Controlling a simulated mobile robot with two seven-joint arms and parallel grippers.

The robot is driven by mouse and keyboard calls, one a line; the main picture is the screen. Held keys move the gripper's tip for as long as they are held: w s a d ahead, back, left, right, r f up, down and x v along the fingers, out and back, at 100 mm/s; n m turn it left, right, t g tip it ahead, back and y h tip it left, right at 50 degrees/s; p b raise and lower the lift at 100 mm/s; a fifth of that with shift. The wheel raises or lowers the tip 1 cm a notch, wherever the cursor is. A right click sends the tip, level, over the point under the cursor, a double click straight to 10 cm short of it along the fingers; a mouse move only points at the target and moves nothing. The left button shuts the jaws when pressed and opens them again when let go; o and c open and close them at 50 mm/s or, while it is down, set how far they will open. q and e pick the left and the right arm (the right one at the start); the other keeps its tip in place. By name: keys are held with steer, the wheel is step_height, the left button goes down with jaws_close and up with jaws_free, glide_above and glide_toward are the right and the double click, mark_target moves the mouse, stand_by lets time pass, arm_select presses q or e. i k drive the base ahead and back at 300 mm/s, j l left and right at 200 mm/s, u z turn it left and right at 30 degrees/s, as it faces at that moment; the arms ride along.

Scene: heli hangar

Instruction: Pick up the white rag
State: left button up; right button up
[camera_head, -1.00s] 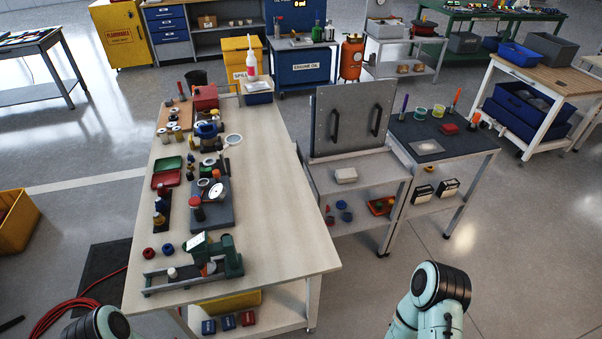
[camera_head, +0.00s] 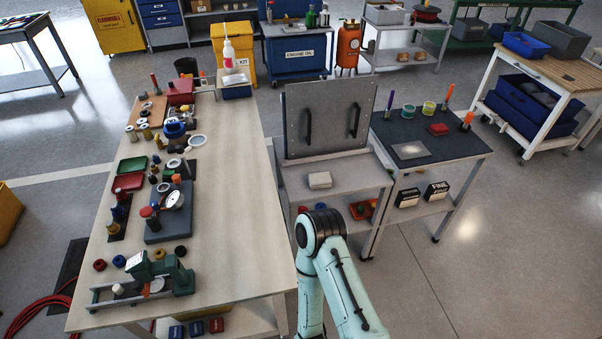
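A small white folded cloth (camera_head: 319,180), which looks like the white rag, lies on the upper shelf of a grey cart (camera_head: 348,170) below an upright grey panel with two dark handles. One of my arms, pale teal with a black joint, reaches up from the bottom centre, in front of the cart's lower left part. Its joint is below the cloth in the picture and apart from it. Neither gripper shows, so I cannot see their fingers.
A long workbench (camera_head: 225,240) with tools, trays and a green vise-like device stands left of the arm. A dark-topped table (camera_head: 455,150) with jars and markers adjoins the cart on the right. Open floor (camera_head: 500,260) lies at the lower right.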

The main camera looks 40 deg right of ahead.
mark_target(318, 179)
steer(key=l+u, duration=0.25)
steer(key=l, duration=0.3)
steer(key=k+l+u, duration=0.15)
steer(key=l+u, duration=0.15)
steer(key=l, duration=0.2)
steer(key=k+l, duration=0.1)
steer(key=l, duration=0.25)
steer(key=l+u, duration=0.1)
steer(key=l, duration=0.25)
steer(key=k+l, duration=0.15)
steer(key=l, duration=0.2)
